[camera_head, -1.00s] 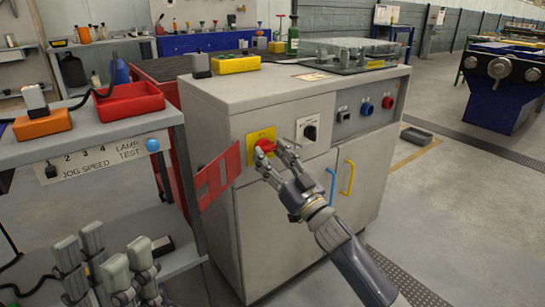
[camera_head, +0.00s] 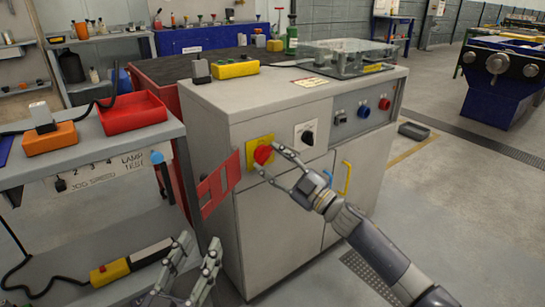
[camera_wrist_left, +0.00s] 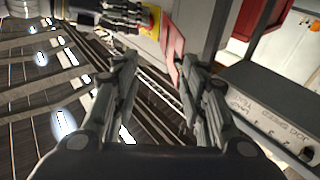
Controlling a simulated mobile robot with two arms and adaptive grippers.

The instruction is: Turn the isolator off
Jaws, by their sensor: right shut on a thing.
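The isolator is a red handle (camera_head: 263,154) on a yellow plate (camera_head: 250,146), on the front of the grey cabinet (camera_head: 280,215). My right gripper (camera_head: 271,160) comes from the lower right. Its fingers are shut on the red handle, one above and one below. They hide part of the handle, so its exact angle is hard to tell. My left gripper (camera_head: 190,268) is low at the bottom edge, apart from the cabinet. In the left wrist view its fingers (camera_wrist_left: 160,85) are spread with nothing between them.
A red hinged plate (camera_head: 217,184) sticks out left of the isolator. A black switch (camera_head: 307,136) sits to its right. Blue and yellow (camera_head: 345,177) door handles are below. A bench with a red tray (camera_head: 132,111) stands left, a yellow-black device (camera_head: 130,262) on its lower shelf.

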